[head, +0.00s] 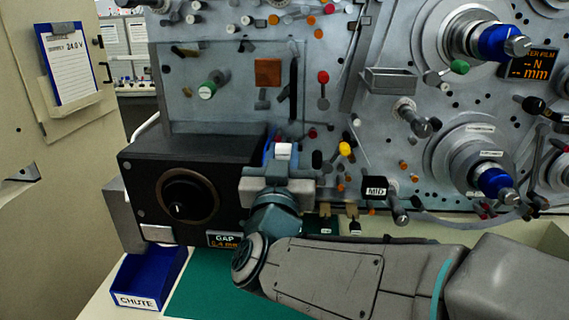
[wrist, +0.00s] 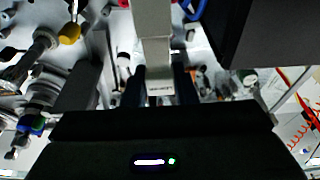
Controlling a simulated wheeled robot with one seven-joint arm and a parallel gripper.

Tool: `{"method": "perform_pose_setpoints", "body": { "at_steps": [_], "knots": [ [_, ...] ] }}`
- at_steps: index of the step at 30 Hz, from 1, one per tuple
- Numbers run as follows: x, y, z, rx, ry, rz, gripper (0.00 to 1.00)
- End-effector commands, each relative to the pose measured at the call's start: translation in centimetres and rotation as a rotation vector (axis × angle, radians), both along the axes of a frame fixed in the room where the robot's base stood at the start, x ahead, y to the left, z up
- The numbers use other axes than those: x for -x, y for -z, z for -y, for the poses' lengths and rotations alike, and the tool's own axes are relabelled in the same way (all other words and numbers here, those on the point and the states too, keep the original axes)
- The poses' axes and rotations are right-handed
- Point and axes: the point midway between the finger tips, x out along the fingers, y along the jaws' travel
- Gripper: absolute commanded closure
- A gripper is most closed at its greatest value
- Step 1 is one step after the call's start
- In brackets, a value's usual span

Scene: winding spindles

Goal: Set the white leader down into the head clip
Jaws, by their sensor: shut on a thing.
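My gripper (head: 282,165) is in front of the machine panel, just right of the black box with the round knob. In the wrist view its two dark fingers (wrist: 159,86) are shut on the white leader (wrist: 154,35), a pale flat strip that runs up out of the picture. A small white part of the leader (head: 283,151) shows above the gripper in the head view. A blue part (head: 268,148) shows beside it; I cannot tell whether this belongs to the head clip. I cannot make out the head clip for certain; my gripper may hide it.
The black box (head: 190,150) stands close on the left, above the GAP display (head: 223,240). A yellow knob (head: 344,149) and the MID block (head: 376,190) stick out on the right. A blue CHUTE bin (head: 150,275) and a green mat (head: 205,285) lie below.

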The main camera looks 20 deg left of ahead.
Motion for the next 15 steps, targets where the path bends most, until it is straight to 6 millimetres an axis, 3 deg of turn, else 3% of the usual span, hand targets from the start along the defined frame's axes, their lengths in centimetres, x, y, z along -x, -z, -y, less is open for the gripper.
{"method": "perform_pose_setpoints", "body": {
  "at_steps": [8,15],
  "knots": [
    [-2.2,0.1,-0.6,0.000,0.002,0.000,0.88],
    [-2.2,2.2,-0.7,0.001,0.000,0.000,0.88]
  ]
}}
